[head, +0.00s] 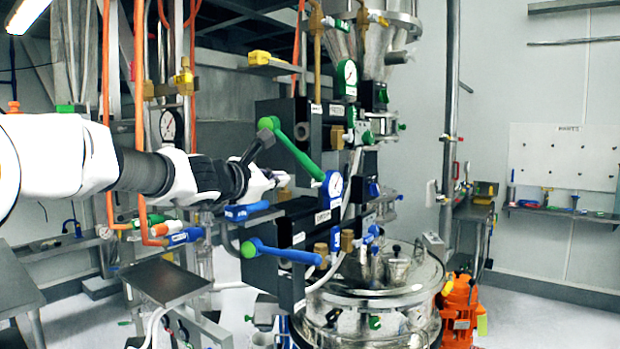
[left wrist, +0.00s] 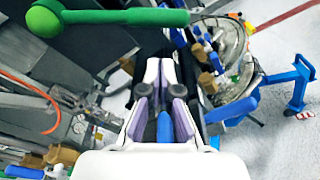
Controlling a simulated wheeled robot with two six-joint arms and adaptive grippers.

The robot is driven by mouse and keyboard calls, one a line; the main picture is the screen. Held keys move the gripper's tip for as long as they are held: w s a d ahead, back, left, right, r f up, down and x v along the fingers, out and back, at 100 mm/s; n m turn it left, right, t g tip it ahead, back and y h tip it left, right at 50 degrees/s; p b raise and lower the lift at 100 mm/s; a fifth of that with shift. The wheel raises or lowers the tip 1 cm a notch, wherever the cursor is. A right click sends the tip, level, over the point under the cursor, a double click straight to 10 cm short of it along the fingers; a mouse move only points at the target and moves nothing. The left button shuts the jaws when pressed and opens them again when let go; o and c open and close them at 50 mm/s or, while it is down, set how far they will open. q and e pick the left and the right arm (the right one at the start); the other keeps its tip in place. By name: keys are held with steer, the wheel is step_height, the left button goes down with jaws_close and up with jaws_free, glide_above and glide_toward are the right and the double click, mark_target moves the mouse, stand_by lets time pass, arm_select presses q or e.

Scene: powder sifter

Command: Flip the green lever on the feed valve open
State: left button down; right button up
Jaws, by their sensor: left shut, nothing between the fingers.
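The green lever (head: 295,152) on the feed valve slants down to the right from a green ball (head: 268,124), beside a black valve box (head: 292,114). In the left wrist view the green lever (left wrist: 120,17) runs across the top, its ball at the left end. My left gripper (head: 285,180) is shut and empty, just below the lever in the head view. Its fingertips (left wrist: 160,68) appear below the lever's right part in the wrist view, with a gap in the picture. Whether they touch it is not clear. My right gripper is not in view.
A similar blue lever (head: 290,255) sits on a lower black box. A steel vessel (head: 375,300) stands below right. Pipes and hoses crowd the left.

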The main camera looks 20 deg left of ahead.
arm_select(q)
steer(key=shift+s+a+r, duration=0.15)
steer(key=shift+s+r, duration=0.05)
steer(key=shift+s, duration=0.25)
steer(key=p+x, duration=0.6)
steer(key=x, duration=0.4)
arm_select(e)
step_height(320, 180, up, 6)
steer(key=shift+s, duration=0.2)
arm_select(q)
steer(key=shift+r, duration=0.1)
